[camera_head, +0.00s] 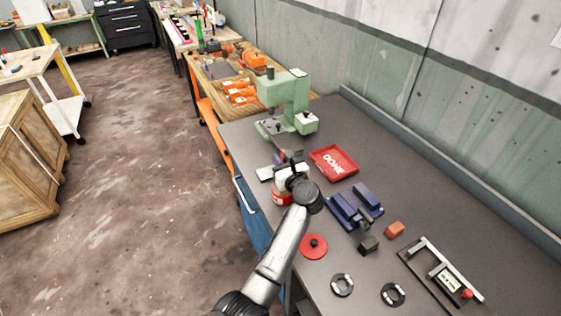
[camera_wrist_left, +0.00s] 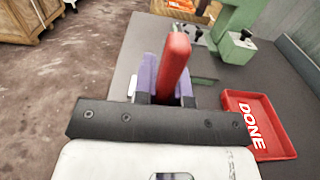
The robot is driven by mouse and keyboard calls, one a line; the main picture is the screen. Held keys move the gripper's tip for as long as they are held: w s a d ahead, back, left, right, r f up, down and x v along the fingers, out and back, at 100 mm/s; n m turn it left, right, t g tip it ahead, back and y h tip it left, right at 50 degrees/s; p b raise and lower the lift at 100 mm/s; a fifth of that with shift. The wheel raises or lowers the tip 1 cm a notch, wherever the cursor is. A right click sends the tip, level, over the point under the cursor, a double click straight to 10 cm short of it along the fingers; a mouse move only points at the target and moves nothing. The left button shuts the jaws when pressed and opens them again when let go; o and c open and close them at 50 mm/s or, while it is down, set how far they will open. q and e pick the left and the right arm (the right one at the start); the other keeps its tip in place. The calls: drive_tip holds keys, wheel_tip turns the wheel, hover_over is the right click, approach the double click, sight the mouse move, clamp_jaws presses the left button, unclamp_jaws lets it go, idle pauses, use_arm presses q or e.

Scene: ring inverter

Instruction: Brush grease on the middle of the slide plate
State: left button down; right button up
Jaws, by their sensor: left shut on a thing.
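My left gripper (camera_head: 279,158) is shut on a red handle (camera_wrist_left: 175,62), which looks like a brush handle. The handle stands up between the purple finger pads in the left wrist view; its bristle end is hidden. A pale flat plate (camera_head: 264,174), possibly the slide plate, lies on the bench just left of the gripper, partly covered by it. I cannot tell whether the brush touches the plate. A red tin (camera_head: 280,199), probably the grease, stands below my wrist, partly hidden. A red round lid (camera_head: 313,246) lies nearer on the bench.
A green press (camera_head: 288,96) stands behind the gripper. A red DONE tray (camera_head: 334,162) is to its right. A blue fixture (camera_head: 347,212), an orange block (camera_head: 395,229), two black rings (camera_head: 342,285) and a framed gauge (camera_head: 446,279) occupy the right side of the bench.

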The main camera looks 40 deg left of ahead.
use_arm(q)
wheel_tip(320, 180, up, 6)
drive_tip(key=p, duration=0.3)
drive_tip(key=shift+f, duration=0.25)
idle(0.7)
